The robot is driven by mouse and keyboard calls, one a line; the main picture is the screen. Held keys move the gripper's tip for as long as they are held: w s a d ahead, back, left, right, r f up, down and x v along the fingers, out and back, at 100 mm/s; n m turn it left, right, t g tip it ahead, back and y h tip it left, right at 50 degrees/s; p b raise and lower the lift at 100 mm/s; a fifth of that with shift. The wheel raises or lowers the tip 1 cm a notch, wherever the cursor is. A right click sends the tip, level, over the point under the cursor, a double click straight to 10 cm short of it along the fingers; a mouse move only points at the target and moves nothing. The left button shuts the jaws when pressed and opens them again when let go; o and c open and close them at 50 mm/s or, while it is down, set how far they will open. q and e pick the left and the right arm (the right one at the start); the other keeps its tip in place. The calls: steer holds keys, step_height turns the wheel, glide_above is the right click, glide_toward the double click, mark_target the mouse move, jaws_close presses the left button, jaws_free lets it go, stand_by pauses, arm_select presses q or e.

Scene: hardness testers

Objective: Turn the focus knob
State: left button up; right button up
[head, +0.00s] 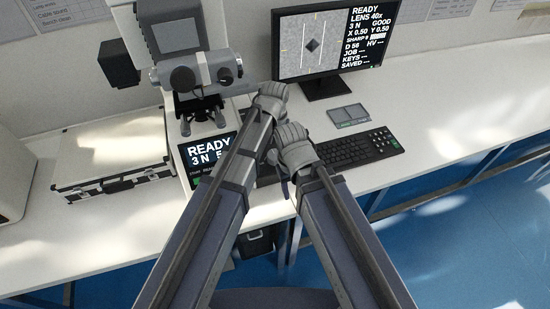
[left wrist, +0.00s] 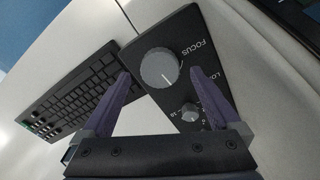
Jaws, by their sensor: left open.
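The round grey focus knob (left wrist: 160,67) sits on a black control box (left wrist: 184,35), beside the printed word FOCUS. A white line marks the knob's face. My left gripper (left wrist: 161,74) is open, with one purple finger on each side of the knob in the left wrist view. I cannot tell whether either finger touches it. A smaller grey knob (left wrist: 191,112) sits on the same box, close to one finger. In the head view my arms hide the focus knob.
A monitor (head: 330,40) shows a dark diamond mark, READY, LENS 40x and a SHARP reading. The tester (head: 190,70) stands at left with a READY panel (head: 208,150). A keyboard (head: 358,148) lies right of my arms. A silver case (head: 112,160) lies at far left.

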mark_target(275, 157)
arm_select(q)
steer(key=shift+f+b, duration=0.9)
steer(key=shift+f, duration=0.5)
arm_select(e)
step_height(275, 157, down, 3)
steer(key=shift+r, duration=0.1)
arm_select(q)
steer(key=c, duration=1.4)
steer(key=shift+o, duration=0.2)
steer(key=shift+m, duration=1.3)
steer(key=o, duration=1.4)
steer(key=shift+c, duration=0.2)
steer(key=shift+r, duration=0.15)
arm_select(e)
steer(key=shift+r, duration=0.1)
